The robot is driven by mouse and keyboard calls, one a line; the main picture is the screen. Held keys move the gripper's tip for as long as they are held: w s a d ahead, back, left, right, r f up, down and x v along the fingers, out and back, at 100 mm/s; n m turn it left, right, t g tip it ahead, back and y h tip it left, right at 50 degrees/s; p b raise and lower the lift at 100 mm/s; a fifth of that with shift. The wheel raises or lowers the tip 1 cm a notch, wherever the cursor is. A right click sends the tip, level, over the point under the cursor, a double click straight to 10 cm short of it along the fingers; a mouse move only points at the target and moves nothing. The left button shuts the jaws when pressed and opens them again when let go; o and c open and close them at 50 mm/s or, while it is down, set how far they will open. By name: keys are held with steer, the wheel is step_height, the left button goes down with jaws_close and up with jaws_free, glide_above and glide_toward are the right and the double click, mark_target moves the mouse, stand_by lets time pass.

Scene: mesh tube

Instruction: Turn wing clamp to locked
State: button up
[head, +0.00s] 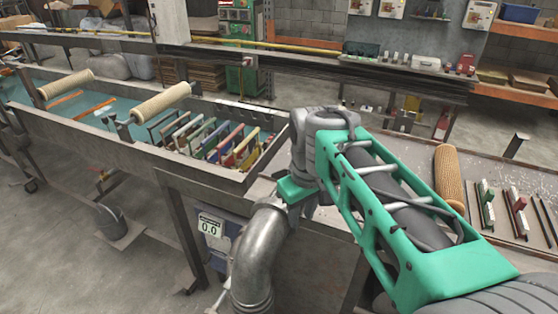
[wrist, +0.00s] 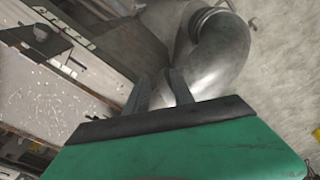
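A bent grey metal pipe (head: 256,258) stands at the table's front edge in the head view, with a ringed joint near its lower end. A small light piece (head: 221,296) sticks out at the pipe's lower left; I cannot tell whether it is the wing clamp. No wing clamp is clearly visible. In the wrist view the pipe (wrist: 222,55) curves beyond my gripper (wrist: 159,82), with a collar at the top. My gripper's two dark fingers are apart with nothing seen between them. In the head view my arm hides most of the fingers, above and right of the pipe.
A long metal trough (head: 130,85) with rollers and several coloured frames runs at left. A blue box with a "0.0" display (head: 210,226) hangs below the table. A patterned roller (head: 449,178) and several frames lie on the right bench. A bucket (head: 112,222) stands at left.

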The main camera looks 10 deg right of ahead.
steer(key=w+r+n, duration=0.2)
steer(key=w+r, duration=0.1)
steer(key=w, duration=0.1)
steer(key=w+r+n+g, duration=0.1)
steer(key=w+r+n, duration=0.1)
steer(key=w+r, duration=0.1)
steer(key=w+r+n, duration=0.2)
steer(key=w+r, duration=0.2)
steer(key=w, duration=0.1)
steer(key=shift+w+a+n, duration=0.1)
steer(key=shift+w+n, duration=0.2)
steer(key=shift+n, duration=0.1)
step_height(320, 180, down, 8)
steer(key=shift+r, duration=0.2)
steer(key=shift+c, duration=0.6)
jaws_close()
